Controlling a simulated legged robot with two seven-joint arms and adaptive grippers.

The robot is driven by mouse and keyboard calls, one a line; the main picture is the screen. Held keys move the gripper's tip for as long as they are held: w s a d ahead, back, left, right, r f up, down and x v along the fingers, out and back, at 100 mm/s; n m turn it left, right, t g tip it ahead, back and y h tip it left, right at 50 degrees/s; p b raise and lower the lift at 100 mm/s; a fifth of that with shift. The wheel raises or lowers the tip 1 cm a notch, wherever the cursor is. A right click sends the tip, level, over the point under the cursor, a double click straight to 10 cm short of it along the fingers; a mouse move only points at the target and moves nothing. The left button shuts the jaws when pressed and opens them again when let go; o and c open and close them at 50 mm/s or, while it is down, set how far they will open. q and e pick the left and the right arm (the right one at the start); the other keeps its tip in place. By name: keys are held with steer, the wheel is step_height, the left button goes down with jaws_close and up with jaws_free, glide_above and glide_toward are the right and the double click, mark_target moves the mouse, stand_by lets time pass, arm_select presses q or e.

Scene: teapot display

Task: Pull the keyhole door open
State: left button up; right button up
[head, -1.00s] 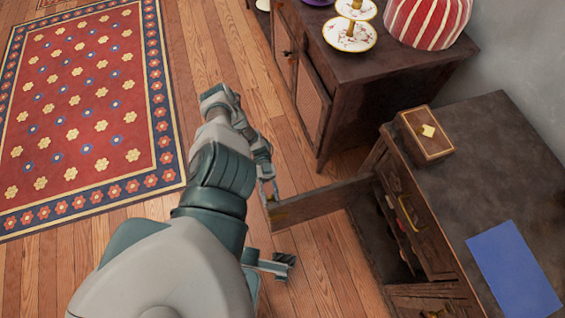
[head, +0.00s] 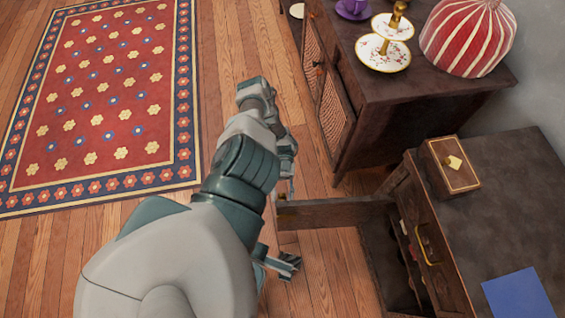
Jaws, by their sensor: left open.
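The dark wooden door (head: 338,213) stands wide open, sticking out to the left from the low cabinet (head: 462,250). A small brassy patch shows near its free end. My left gripper (head: 284,192) is at that free end, at the end of the bent grey-green left arm. Its fingers are small and partly hidden behind the arm and wrist; they are open. I cannot tell whether they touch the door. The cabinet's dark inside (head: 385,262) shows below the door. My right gripper is not seen.
A wooden box (head: 453,165) and a blue sheet (head: 518,293) lie on the cabinet top. A taller cabinet (head: 350,105) behind carries a tiered plate stand (head: 384,54) and a red striped dome (head: 467,38). Bare floor and a red rug (head: 110,100) lie left.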

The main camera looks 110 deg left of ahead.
arm_select(q)
steer(key=v, duration=1.2)
steer(key=shift+f, duration=0.1)
stand_by(0.7)
